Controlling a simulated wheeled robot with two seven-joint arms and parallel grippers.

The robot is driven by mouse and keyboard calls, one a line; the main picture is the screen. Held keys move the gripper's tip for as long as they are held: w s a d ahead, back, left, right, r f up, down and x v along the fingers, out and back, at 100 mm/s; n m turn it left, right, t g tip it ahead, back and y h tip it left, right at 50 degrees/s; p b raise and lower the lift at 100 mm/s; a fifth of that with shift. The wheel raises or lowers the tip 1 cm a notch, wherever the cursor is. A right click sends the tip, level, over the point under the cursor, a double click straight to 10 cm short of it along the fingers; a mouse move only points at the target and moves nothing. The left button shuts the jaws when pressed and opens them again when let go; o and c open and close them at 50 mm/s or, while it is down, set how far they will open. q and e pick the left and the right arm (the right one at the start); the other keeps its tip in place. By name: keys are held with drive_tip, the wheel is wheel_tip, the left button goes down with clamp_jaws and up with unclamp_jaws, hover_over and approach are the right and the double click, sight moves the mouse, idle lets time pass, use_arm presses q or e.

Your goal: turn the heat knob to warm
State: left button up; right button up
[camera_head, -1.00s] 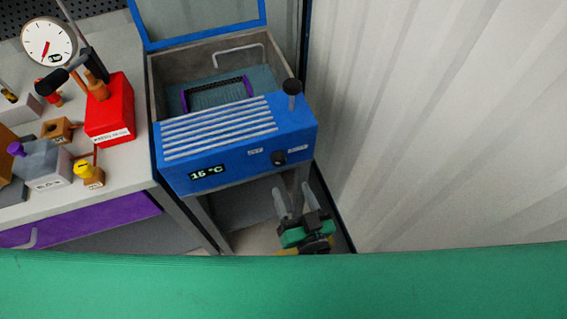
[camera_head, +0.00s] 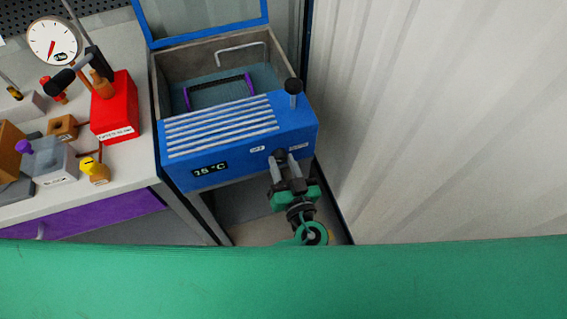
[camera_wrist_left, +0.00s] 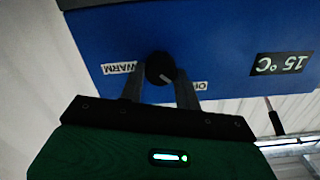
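The heat knob (camera_wrist_left: 160,68) is a round black dial on the blue front of the bath (camera_wrist_left: 220,40). It shows in the wrist view between a WARM label (camera_wrist_left: 119,68) and the OFF label (camera_wrist_left: 200,85), both upside down. Its pale mark points toward the OFF side. My left gripper (camera_wrist_left: 160,85) is open, with one finger on each side of the knob; I cannot tell whether they touch it. In the head view the left gripper (camera_head: 284,168) reaches up to the bath's front and partly covers the knob. My right gripper is not in view.
The bath's display (camera_head: 210,169) reads 15 °C. Its lid (camera_head: 200,20) stands open at the back. A bench (camera_head: 125,165) with a red box (camera_head: 115,105) and small parts stands at left. A pale corrugated wall (camera_head: 430,120) is close on the right.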

use_arm(q)
drive_tip(key=shift+c, duration=1.3)
